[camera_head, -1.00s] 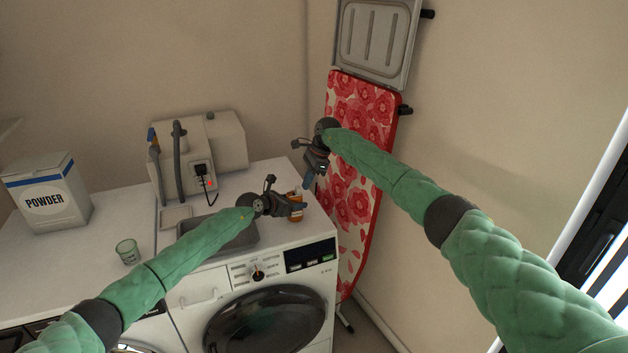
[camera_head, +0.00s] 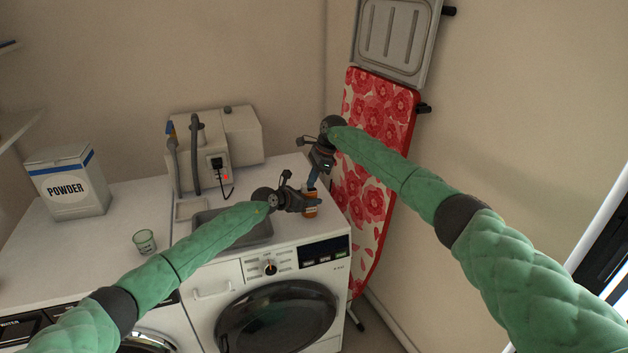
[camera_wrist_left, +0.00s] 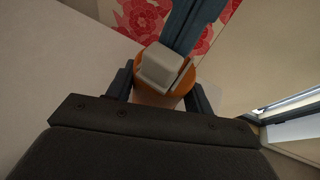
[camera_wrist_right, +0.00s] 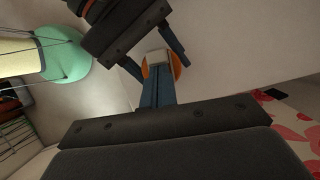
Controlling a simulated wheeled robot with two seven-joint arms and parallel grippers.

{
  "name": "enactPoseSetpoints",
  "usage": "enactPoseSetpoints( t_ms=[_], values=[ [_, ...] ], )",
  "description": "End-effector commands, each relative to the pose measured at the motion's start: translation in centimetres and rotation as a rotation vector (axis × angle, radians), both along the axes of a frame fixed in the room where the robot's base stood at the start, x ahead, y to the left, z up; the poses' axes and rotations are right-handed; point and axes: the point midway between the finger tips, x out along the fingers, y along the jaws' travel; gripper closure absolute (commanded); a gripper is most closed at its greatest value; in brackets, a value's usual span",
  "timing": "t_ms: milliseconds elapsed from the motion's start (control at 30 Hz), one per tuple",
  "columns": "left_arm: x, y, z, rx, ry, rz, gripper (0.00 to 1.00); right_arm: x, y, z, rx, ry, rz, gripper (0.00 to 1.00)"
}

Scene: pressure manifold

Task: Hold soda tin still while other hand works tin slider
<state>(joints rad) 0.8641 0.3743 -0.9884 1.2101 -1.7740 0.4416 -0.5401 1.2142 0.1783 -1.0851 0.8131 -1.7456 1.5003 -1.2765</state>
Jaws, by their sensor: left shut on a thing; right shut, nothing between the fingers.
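A pale grey slider (camera_wrist_left: 160,65) sits on top of the tin. My right gripper (camera_head: 313,184) is shut and empty, pointing down at the tin's top from above. In the right wrist view its closed fingers (camera_wrist_right: 158,88) reach the edge of the slider (camera_wrist_right: 157,57); I cannot tell whether they touch it.
A grey sunken basin (camera_head: 262,236) lies left of the tin. A pale machine with a hose (camera_head: 236,140) stands behind, a glass cup (camera_head: 145,242) and powder box (camera_head: 68,185) further left. A red floral ironing board (camera_head: 372,190) leans close on the right.

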Motion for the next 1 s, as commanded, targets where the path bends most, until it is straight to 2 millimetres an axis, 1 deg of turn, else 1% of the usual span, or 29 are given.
enactPoseSetpoints(
  t_ms=[67,167,267,367,400,700,900,1000],
  values=[
    [0.0,-0.1,0.0,0.000,0.000,-0.001,0.74,0.0,-0.1,0.0,0.000,0.000,0.000,1.00],
    [0.0,-0.1,0.0,0.000,0.000,-0.001,0.74,0.3,-1.0,0.0,-0.001,0.000,-0.001,1.00],
    [0.0,-0.1,0.0,0.000,0.000,-0.001,0.74,0.6,-2.4,0.0,-0.002,-0.001,-0.002,1.00],
    [0.0,-0.1,0.0,0.000,0.000,-0.001,0.74,1.1,-4.3,0.0,-0.001,0.000,-0.003,1.00],
    [0.0,0.0,0.1,0.000,0.000,-0.001,0.74,1.2,-4.4,1.1,0.000,-0.003,0.000,1.00],
    [0.0,0.0,0.0,0.000,0.000,0.000,0.74,1.7,-6.4,6.3,-0.001,-0.001,0.000,1.00],
    [0.0,0.0,0.0,0.000,0.000,0.000,0.74,1.8,-7.2,8.5,0.000,0.000,0.000,1.00],
    [0.0,0.0,0.0,0.000,0.000,0.000,0.74,1.9,-7.4,9.0,-0.001,0.000,0.000,1.00]
  ],
)
